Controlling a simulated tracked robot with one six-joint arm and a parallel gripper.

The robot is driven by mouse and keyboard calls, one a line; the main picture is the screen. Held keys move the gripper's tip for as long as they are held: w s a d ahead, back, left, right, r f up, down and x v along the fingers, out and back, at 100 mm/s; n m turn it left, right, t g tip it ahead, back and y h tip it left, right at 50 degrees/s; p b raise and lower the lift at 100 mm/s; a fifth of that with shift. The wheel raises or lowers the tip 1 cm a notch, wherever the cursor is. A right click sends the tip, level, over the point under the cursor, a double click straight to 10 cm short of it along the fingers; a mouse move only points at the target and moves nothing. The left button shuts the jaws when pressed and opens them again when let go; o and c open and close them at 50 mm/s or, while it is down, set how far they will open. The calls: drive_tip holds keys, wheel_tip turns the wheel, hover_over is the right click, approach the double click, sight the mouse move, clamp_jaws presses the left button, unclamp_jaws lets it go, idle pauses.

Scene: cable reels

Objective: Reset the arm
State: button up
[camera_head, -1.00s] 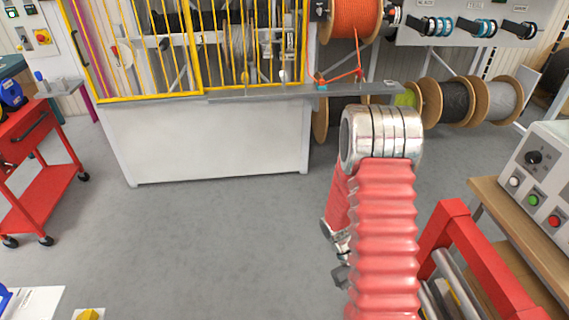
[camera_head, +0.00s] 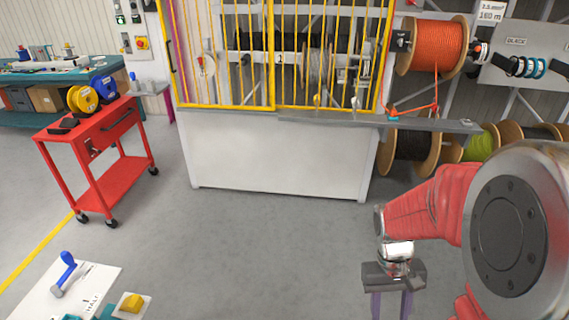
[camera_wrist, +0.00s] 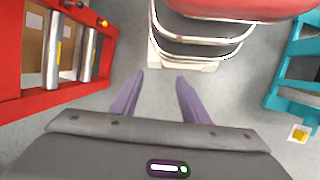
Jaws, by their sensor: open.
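My gripper (camera_head: 391,305) hangs at the lower right of the head view, below my bent red arm, with its fingers pointing down. In the wrist view my gripper (camera_wrist: 160,78) shows two purple fingers spread apart. Nothing is between them but grey floor. The fingertips run off the bottom edge of the head view.
A red trolley (camera_head: 108,140) with blue and yellow reels stands at the left. A caged machine (camera_head: 280,155) is ahead, with an orange cable reel (camera_head: 437,45) to its right. A red frame (camera_wrist: 35,108) and a teal frame (camera_wrist: 290,85) flank my gripper. Floor ahead is clear.

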drive_tip(key=s+a+r+t, duration=0.1)
drive_tip(key=a+r+t, duration=0.3)
drive_tip(key=r, duration=0.6)
drive_tip(key=a+r+n+t+y, duration=0.1)
drive_tip(key=a+r+t, duration=0.3)
drive_tip(key=r, duration=0.6)
drive_tip(key=shift+s+a+t, duration=0.35)
drive_tip(key=shift+a+t, duration=0.05)
drive_tip(key=shift+a, duration=0.65)
drive_tip(key=shift+c, duration=0.2)
drive_tip(key=shift+c, duration=1)
